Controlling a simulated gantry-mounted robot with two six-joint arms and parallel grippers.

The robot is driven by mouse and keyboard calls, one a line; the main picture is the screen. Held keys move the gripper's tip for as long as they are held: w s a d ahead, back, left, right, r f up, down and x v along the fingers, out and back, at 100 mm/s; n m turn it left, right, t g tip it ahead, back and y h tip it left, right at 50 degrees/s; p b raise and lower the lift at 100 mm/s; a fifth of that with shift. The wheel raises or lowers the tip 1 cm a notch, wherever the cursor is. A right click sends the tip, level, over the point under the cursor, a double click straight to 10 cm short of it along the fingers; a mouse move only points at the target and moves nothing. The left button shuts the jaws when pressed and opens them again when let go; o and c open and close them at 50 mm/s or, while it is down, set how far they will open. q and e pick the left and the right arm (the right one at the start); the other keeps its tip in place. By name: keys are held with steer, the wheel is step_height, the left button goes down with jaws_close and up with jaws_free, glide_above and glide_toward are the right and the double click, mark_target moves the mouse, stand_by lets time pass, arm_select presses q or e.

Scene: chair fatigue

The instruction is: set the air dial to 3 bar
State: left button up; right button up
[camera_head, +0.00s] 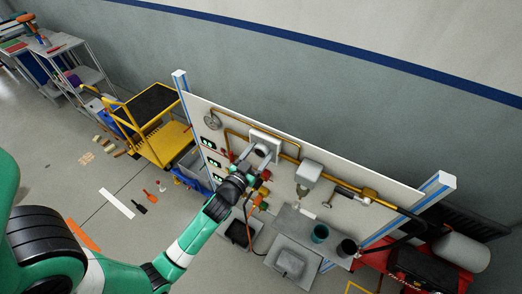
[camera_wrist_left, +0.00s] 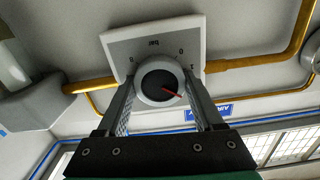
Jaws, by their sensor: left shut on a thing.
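The air dial (camera_wrist_left: 158,82) is a round knob with a dark face and a red pointer. It sits on a pale square plate (camera_wrist_left: 152,40) marked "bar", seen upside down in the left wrist view. The red pointer aims to the lower right there; the small scale figures are hard to read. My left gripper (camera_wrist_left: 160,92) has one finger on each side of the knob and is shut on it. In the head view the plate (camera_head: 266,137) is on the upright panel, with my left gripper (camera_head: 257,163) in front, partly hiding the dial. My right gripper is not in view.
Brass pipes (camera_head: 235,136) run along the panel (camera_head: 225,110) beside the dial. A grey box (camera_head: 309,170) is to its right. A metal shelf (camera_head: 298,222) with dark cups stands below. A yellow cart (camera_head: 163,143) is at the left, and tools lie on the floor.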

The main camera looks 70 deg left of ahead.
arm_select(q)
steer(key=shift+m, duration=1.6)
steer(key=o, duration=1.4)
steer(key=b+v, duration=0.3)
steer(key=v, duration=0.8)
steer(key=shift+s+d, duration=0.15)
steer(key=shift+s, duration=0.1)
